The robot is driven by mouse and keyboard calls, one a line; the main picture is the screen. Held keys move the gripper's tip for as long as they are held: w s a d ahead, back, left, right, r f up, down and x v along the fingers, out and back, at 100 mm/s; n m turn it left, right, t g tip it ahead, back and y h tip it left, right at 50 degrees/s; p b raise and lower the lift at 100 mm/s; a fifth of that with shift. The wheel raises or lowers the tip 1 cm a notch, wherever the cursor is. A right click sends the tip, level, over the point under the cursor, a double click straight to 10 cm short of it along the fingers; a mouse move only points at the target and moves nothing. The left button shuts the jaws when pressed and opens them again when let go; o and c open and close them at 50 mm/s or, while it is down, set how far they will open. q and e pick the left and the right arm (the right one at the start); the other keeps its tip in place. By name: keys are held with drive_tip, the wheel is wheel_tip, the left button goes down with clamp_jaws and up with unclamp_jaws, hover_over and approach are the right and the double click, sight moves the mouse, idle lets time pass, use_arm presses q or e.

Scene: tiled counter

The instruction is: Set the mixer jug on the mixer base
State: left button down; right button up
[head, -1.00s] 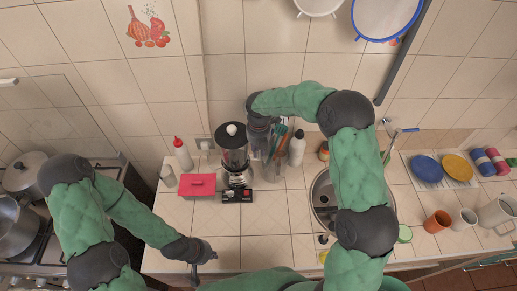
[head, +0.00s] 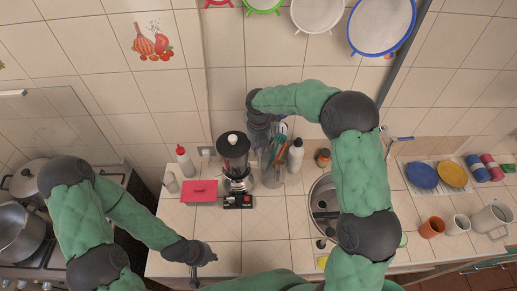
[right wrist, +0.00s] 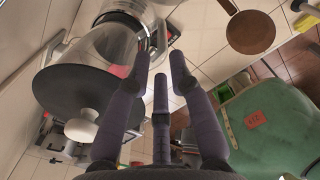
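The mixer jug (head: 236,161) is clear with a black lid and white knob. It appears upright over the silver and black mixer base (head: 239,201); whether it is fully seated is hard to tell. In the right wrist view the jug (right wrist: 115,43) lies left of my fingers, its large black lid nearest the camera. My right gripper (head: 262,131) is beside the jug's upper right in the head view. Its fingers (right wrist: 160,65) are spread apart, close to the jug's side, with nothing visibly clamped. My left gripper (head: 205,257) is low over the counter's front edge, away from the jug; its fingers are too small to read.
A red box (head: 199,191) and a red-capped bottle (head: 185,162) stand left of the base. A utensil holder (head: 272,175) and white bottle (head: 295,157) stand close on its right. The sink (head: 322,204) is further right. Counter in front of the base is clear.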

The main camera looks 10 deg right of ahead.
drive_tip(key=shift+r+p, duration=1.45)
drive_tip(key=shift+r, duration=0.95)
drive_tip(key=shift+f, duration=0.1)
